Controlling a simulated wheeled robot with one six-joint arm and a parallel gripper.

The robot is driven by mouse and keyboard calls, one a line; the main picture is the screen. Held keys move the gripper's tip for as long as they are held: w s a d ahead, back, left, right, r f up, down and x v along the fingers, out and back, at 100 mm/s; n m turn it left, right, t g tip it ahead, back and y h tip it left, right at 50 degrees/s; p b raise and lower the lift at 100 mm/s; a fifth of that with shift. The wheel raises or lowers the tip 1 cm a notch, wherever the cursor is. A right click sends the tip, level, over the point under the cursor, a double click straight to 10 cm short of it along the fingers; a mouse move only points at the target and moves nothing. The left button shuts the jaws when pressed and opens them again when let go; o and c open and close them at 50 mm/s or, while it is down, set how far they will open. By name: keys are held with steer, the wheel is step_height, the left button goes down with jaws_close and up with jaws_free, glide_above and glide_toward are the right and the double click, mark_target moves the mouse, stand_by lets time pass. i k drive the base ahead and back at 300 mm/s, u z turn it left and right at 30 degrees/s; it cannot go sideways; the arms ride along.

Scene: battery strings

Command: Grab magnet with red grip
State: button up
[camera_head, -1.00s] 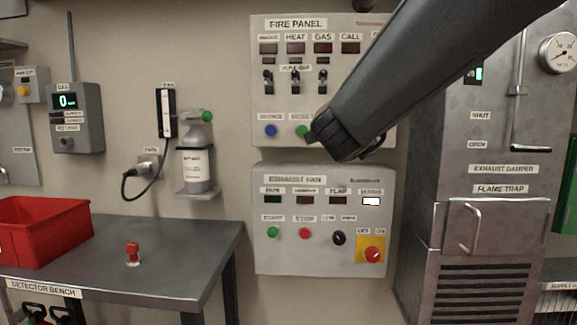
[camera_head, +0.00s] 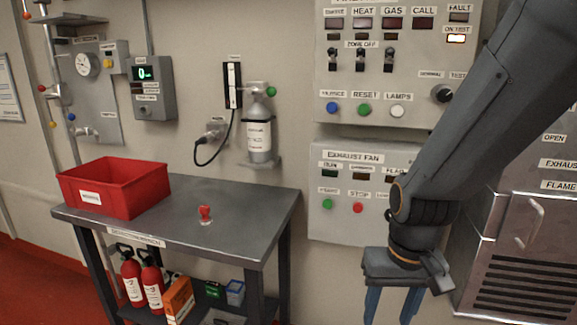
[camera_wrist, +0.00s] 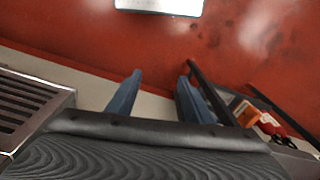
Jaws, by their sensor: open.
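The magnet with the red grip (camera_head: 205,214) stands upright on the detector bench (camera_head: 240,226), right of the red bin, in the head view. It does not show in the wrist view. My gripper (camera_head: 392,306) hangs fingers down, well to the right of the bench, in front of the exhaust fan panel. Its blue fingers are apart with nothing between them; their tips are cut off by the frame's lower edge. The wrist view shows the two fingers (camera_wrist: 155,96) spread over the floor.
A red bin (camera_head: 114,188) stands on the bench's left. Red extinguishers (camera_head: 141,283) and boxes (camera_head: 180,299) sit on the shelf below. A gas bottle (camera_head: 259,138) hangs on the wall behind the bench. The bench top around the magnet is clear. A metal cabinet (camera_head: 520,255) stands at the right.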

mark_target(204, 219)
steer(key=z, duration=2.95)
steer(key=k, duration=1.9)
steer(key=u, duration=2)
steer(key=i, duration=0.55)
